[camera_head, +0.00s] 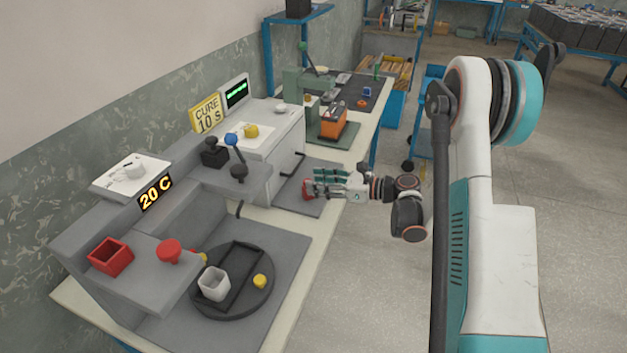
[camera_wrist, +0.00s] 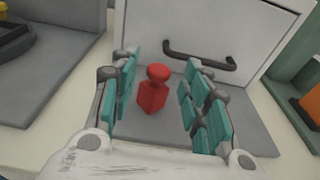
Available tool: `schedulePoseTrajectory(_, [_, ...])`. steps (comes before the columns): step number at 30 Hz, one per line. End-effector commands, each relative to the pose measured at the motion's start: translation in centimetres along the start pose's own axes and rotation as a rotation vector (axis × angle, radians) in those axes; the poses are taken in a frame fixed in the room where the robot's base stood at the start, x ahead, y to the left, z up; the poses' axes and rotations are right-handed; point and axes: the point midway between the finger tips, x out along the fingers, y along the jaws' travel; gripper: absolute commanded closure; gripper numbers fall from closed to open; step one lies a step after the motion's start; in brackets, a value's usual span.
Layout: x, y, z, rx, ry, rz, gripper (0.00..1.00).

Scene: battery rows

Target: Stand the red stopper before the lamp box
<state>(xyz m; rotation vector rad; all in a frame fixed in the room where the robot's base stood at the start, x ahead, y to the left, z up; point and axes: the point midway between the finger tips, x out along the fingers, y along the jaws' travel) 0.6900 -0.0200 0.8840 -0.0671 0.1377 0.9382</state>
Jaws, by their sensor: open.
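The red stopper (camera_wrist: 152,92), with a blocky body and a rounded head, stands upright on a grey mat (camera_wrist: 180,133). In the head view only a bit of it (camera_head: 307,191) shows at my fingertips. My gripper (camera_wrist: 158,88) is open, with teal-padded fingers on both sides of the stopper and a visible gap on each side. The gripper also shows in the head view (camera_head: 318,185). A white box (camera_wrist: 205,30) with a dark handle (camera_wrist: 200,53), which I take for the lamp box, stands just behind the stopper. It also shows in the head view (camera_head: 289,139).
A yellow sign (camera_head: 207,114) reads CURE 10 S. On the left are a red open box (camera_head: 110,257), a red mushroom-shaped knob (camera_head: 169,250) and a round dark turntable (camera_head: 262,295) carrying a white cup (camera_head: 213,284). An orange container (camera_head: 333,122) stands beyond the white box.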

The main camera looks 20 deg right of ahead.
Motion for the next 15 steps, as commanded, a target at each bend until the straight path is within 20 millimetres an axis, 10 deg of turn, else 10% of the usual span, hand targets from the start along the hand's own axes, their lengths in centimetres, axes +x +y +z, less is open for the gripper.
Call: schedulePoseTrajectory(15, [-9.2,0.0,0.2,0.000,0.000,-0.001,0.57])
